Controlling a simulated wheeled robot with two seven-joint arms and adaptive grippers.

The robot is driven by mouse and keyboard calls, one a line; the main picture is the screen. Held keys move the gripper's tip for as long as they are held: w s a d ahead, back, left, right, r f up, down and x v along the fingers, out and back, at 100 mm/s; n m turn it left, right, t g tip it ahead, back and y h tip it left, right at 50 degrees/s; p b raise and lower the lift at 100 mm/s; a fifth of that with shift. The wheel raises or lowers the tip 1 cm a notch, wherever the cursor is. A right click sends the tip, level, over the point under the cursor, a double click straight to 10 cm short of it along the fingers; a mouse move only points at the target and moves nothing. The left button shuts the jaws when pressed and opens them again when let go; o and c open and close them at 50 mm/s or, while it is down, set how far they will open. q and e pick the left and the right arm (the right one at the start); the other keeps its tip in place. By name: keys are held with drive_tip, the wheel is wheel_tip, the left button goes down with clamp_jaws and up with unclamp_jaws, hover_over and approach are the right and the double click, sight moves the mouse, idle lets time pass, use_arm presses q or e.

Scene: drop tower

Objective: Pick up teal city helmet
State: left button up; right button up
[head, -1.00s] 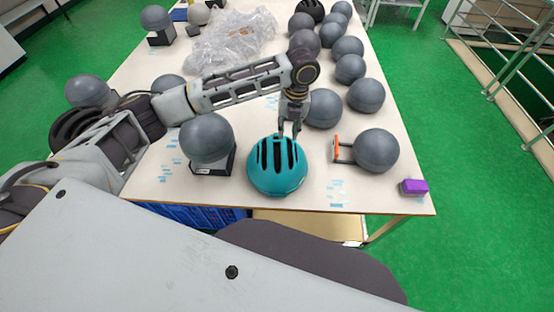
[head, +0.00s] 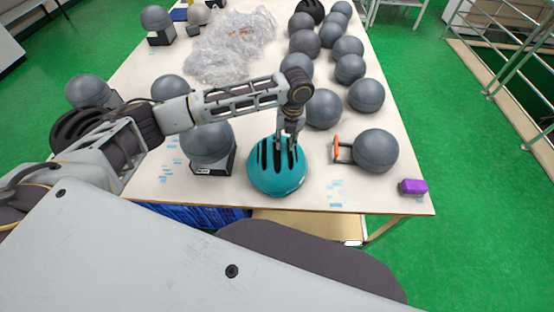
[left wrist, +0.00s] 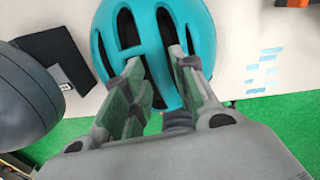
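The teal city helmet (head: 277,178) sits dome up near the front edge of the table, with dark vent slots along its top. It fills the upper middle of the left wrist view (left wrist: 190,25). My left gripper (head: 286,145) points down at the far upper part of the helmet. In the left wrist view its two fingers (left wrist: 160,70) are apart, with part of the teal shell and dark vents between them. Whether the fingertips touch the shell is hard to tell. My right gripper is not in view.
A grey ball on a black stand (head: 208,143) is close left of the helmet. Another grey ball (head: 375,151) lies to its right, beside an orange-edged bracket (head: 336,147). A purple block (head: 413,187) is at the right corner. Several grey balls and clear plastic wrap (head: 232,45) lie farther back.

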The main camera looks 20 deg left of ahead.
sight(284, 146)
use_arm(q)
drive_tip(key=shift+s+a+f, duration=0.1)
drive_tip(key=shift+a+f, duration=0.05)
drive_tip(key=shift+f, duration=0.85)
drive_tip(key=shift+a+f, duration=0.1)
drive_tip(key=shift+f, duration=0.85)
clamp_jaws()
